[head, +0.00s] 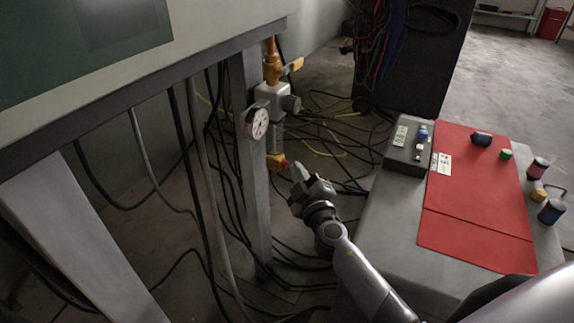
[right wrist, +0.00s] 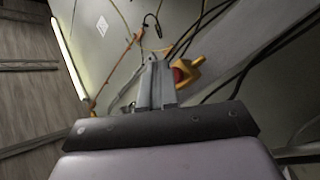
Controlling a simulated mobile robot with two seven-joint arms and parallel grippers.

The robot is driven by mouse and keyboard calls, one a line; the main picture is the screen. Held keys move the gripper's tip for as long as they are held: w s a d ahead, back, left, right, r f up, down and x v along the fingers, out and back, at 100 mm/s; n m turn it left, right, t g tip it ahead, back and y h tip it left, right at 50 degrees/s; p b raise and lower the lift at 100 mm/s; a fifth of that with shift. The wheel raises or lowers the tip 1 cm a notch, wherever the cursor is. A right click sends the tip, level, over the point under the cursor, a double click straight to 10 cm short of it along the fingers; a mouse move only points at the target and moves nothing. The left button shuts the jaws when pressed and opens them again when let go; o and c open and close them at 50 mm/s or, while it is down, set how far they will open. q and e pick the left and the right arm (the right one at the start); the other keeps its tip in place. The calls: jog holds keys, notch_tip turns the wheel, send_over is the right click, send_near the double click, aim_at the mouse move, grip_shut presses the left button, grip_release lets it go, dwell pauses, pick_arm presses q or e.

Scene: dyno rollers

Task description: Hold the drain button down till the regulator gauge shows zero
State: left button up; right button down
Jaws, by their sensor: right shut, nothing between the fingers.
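The regulator is a grey and white unit on a post. Its round white gauge (head: 257,123) faces out to the left, but the needle is too small to read. The drain button (head: 284,164) is a red knob on the yellow block (head: 273,162) at the bottom of the regulator. My right gripper (head: 295,168) is shut and empty, its tips close beside the red button; I cannot tell whether they touch it. In the right wrist view the shut fingers (right wrist: 157,75) stand just left of the red button (right wrist: 179,75). My left gripper is out of view.
A yellow valve handle (head: 293,66) sits above the regulator. A grey bench (head: 387,228) at the right holds a red mat (head: 470,200), a dark box (head: 408,148) and several small containers. Many cables hang and lie behind and below the post (head: 254,190).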

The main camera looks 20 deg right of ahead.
jog(key=shift+w+a, duration=0.3)
jog(key=shift+w, duration=0.05)
dwell(0.5)
jog(key=shift+s, duration=0.1)
dwell(1.1)
jog(key=shift+s+d, duration=0.55)
jog(key=shift+s+d, duration=0.1)
jog(key=shift+s+d, duration=1.55)
jog(key=shift+s, duration=0.3)
